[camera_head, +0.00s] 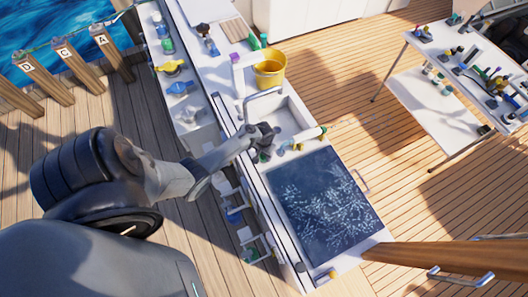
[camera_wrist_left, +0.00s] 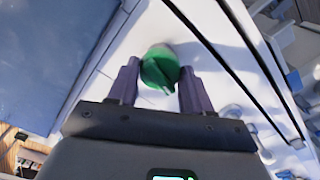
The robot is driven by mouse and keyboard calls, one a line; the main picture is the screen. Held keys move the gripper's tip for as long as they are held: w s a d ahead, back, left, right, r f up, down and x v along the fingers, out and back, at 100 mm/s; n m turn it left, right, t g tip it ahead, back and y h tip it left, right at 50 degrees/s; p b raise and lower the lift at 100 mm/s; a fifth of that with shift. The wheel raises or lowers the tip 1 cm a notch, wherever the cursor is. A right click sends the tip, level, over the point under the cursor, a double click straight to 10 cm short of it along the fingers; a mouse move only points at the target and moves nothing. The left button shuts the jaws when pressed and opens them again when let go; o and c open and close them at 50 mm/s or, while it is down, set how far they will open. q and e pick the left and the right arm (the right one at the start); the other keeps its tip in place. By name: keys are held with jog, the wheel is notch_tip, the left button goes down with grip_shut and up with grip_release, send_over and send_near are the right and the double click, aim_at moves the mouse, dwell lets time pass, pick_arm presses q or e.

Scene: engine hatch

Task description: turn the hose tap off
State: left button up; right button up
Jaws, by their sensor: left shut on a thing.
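My left gripper (camera_head: 264,142) is low over the white counter beside the sink in the head view. In the left wrist view its two dark fingers stand on either side of a round green knob (camera_wrist_left: 160,68), which I take to be the hose tap handle. The gripper is shut on this knob. The knob has a raised ridge across it and sits at the white counter. My right gripper is not in view.
A sink (camera_head: 287,117) with a curved faucet lies just beyond the gripper. A white nozzle-like item (camera_head: 308,135) with a green end lies close to its right. A dark glossy panel (camera_head: 322,205) lies nearer. A yellow bucket (camera_head: 270,69) stands behind.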

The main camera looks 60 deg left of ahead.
pick_arm(q)
jog(key=m+p, duration=0.1)
jog(key=m, duration=0.2)
jog(key=shift+a+r+m, duration=0.1)
jog(key=shift+m, duration=0.3)
jog(key=m, duration=0.3)
jog(key=shift+m+p, duration=0.3)
jog(key=shift+p, duration=0.1)
jog(key=m, duration=0.3)
jog(key=shift+m, duration=0.3)
jog(key=shift+m+b, duration=0.35)
jog(key=shift+m, duration=1.75)
jog(key=o, duration=1)
jog(key=shift+o, duration=0.2)
